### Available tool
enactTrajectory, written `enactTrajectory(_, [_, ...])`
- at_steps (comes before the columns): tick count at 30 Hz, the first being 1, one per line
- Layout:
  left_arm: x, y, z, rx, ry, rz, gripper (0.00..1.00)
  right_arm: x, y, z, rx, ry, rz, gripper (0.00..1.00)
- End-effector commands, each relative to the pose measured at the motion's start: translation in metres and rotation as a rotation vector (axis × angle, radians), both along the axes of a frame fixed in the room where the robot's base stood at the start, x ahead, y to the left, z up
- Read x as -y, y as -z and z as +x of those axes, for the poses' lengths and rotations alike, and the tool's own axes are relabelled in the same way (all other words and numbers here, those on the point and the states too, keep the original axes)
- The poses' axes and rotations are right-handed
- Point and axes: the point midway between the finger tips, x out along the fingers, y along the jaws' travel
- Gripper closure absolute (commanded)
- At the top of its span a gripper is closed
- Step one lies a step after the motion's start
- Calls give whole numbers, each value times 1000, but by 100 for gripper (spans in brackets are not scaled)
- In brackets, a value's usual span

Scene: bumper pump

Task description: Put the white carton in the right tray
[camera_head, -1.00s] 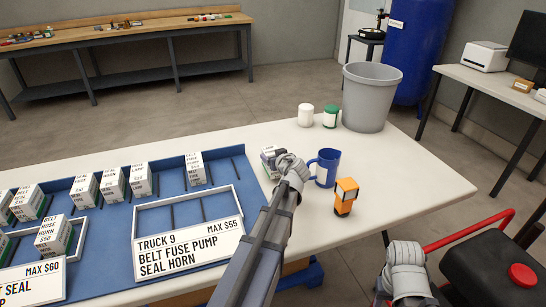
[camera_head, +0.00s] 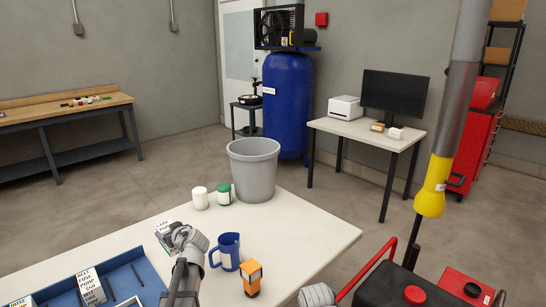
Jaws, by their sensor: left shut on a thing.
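My left gripper (camera_head: 178,241) is at the bottom left of the head view, shut on a white carton (camera_head: 163,229) with dark print on top. The carton is at the table's work area, left of the blue mug; the gripper hides part of it, and I cannot tell if it touches the table. The blue tray area (camera_head: 150,274) is at the lower left, mostly cut off.
A blue mug (camera_head: 228,252) and an orange-black item (camera_head: 252,278) stand right of the left gripper. A white jar (camera_head: 200,198), a green jar (camera_head: 224,194) and a grey bin (camera_head: 254,170) stand farther back. White cartons (camera_head: 91,287) stand in the blue area.

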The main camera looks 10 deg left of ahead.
Motion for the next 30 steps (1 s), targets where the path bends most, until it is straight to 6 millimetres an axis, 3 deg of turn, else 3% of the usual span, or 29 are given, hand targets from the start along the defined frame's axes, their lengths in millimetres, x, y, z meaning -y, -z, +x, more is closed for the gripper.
enactTrajectory(1, [0,-19,0,0,0,1,100,0,-19,0,0,0,0,50])
enactTrajectory(6, [0,-55,0,0,0,1,100,0,-55,0,0,0,0,50])
enactTrajectory(12, [0,-87,0,0,0,1,100,0,-86,0,0,1,0,50])
enactTrajectory(30, [0,-88,0,0,0,1,100,0,-88,0,0,1,0,50])
